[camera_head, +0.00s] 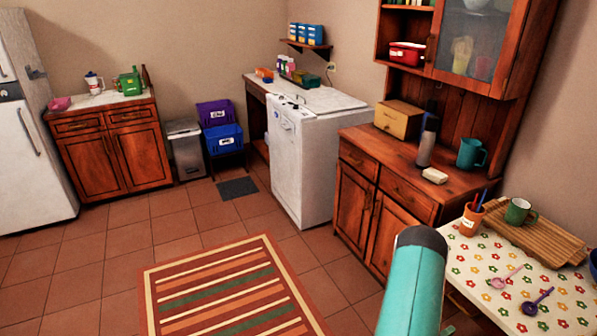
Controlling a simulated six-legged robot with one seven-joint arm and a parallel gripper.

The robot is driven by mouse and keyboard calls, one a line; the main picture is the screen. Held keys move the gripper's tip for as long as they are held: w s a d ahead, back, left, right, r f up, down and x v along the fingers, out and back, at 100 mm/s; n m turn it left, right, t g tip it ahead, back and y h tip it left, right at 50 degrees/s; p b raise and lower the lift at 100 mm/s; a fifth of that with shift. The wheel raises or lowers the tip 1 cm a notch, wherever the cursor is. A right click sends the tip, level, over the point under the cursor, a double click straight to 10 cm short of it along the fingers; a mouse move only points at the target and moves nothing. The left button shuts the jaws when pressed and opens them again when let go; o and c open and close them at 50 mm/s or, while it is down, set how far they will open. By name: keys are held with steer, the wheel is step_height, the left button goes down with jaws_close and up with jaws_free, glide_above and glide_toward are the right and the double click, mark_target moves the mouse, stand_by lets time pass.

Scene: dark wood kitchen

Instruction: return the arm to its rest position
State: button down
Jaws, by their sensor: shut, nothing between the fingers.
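A teal link of my arm (412,285) with a dark grey rounded end rises from the bottom edge, right of centre, in the head view. It stands in front of the floor and the lower part of the wooden hutch, beside the flowered table. My gripper is not in the picture, so its fingers are hidden from me. I see nothing held.
A flowered table (503,268) is close at right, with spoons, a pot of pens, and a green mug on a wooden board. The wooden hutch (405,192) stands behind my arm. A striped rug (225,290) lies on open tiled floor at left.

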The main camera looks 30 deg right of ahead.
steer(key=w+a+r+n+t+y, duration=0.1)
steer(key=w+r+n+t+y, duration=0.3)
steer(key=w, duration=0.6)
steer(key=w+a+r+n+t, duration=0.1)
steer(key=w+r+n+t, duration=0.1)
steer(key=w+r, duration=0.6)
steer(key=w+a+r+n+t+y, duration=0.25)
steer(key=w+a+r+n, duration=0.25)
steer(key=w+a+r, duration=0.3)
steer(key=w+a+r+n+t+y, duration=0.2)
steer(key=w+a+r+n+y, duration=0.3)
steer(key=a, duration=0.5)
steer(key=s+a+r+n+y, duration=0.25)
steer(key=a+r+n, duration=0.35)
steer(key=a, duration=0.4)
steer(key=s+a+r+n+y, duration=0.25)
steer(key=a+r+n, duration=0.35)
steer(key=a, duration=0.4)
steer(key=s+a+r+n+g, duration=0.1)
steer(key=s+a+r+n, duration=0.1)
steer(key=s+a+n, duration=0.2)
steer(key=s+a+r+n+g+y, duration=0.1)
steer(key=s+a+n, duration=0.4)
steer(key=s, duration=0.5)
steer(key=shift+s+a+r+g, duration=0.15)
steer(key=shift+s+r+g, duration=0.15)
steer(key=shift+g, duration=0.35)
